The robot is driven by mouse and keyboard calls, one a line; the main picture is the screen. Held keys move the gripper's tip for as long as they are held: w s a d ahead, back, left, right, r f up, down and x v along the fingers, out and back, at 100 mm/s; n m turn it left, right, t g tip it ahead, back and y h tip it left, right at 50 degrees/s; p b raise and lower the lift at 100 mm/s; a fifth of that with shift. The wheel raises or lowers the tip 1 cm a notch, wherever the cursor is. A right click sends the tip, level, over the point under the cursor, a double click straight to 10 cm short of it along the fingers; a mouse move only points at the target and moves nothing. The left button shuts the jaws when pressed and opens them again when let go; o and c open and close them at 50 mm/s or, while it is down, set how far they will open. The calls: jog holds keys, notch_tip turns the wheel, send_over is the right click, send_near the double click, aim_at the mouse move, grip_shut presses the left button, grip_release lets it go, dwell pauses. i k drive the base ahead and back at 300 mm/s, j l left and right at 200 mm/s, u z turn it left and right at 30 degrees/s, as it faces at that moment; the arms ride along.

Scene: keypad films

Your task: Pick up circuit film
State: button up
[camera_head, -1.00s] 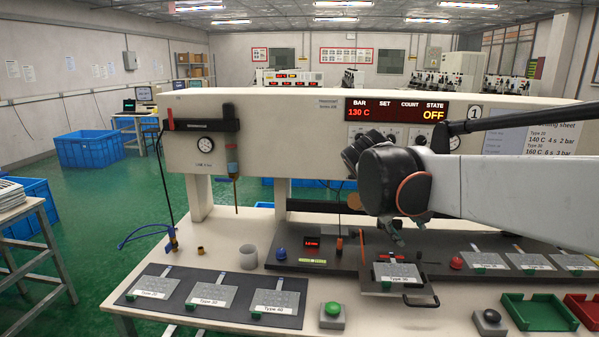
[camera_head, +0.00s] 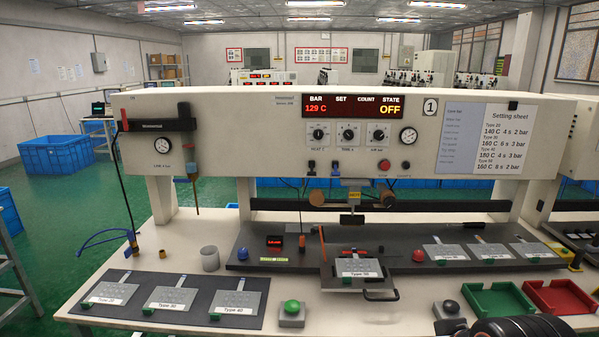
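Several grey keypad films with pale tails and type labels are in view. Three lie side by side on the dark mat (camera_head: 190,320) at the front left: a left film (camera_head: 115,286), a middle film (camera_head: 172,293) and a right film (camera_head: 236,298). One film (camera_head: 360,267) lies on the handled tray (camera_head: 332,288) under the press bar. Three more lie at the right of the dark plate: one film (camera_head: 444,252), another (camera_head: 489,250) and a third (camera_head: 534,247). A dark part of my arm shows at the bottom right edge. My gripper's fingers do not show.
A green button (camera_head: 291,307) and a black button (camera_head: 451,306) stand along the front edge. A green bin (camera_head: 497,297) and a red bin (camera_head: 557,296) sit at the front right. The press (camera_head: 240,135) spans the table's back, its display reading OFF. A grey cup (camera_head: 210,258) stands at left.

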aim_at(347, 268)
jog(key=j+z, duration=0.3)
jog(key=j, duration=0.65)
jog(key=j+z, duration=0.25)
jog(key=j, duration=0.65)
jog(key=z, duration=1.35)
jog(key=i+j+u, duration=0.2)
jog(key=u, duration=0.2)
jog(key=i+j+u, duration=0.2)
jog(key=u, duration=0.15)
jog(key=i+j+u, duration=0.25)
jog(key=u, duration=0.15)
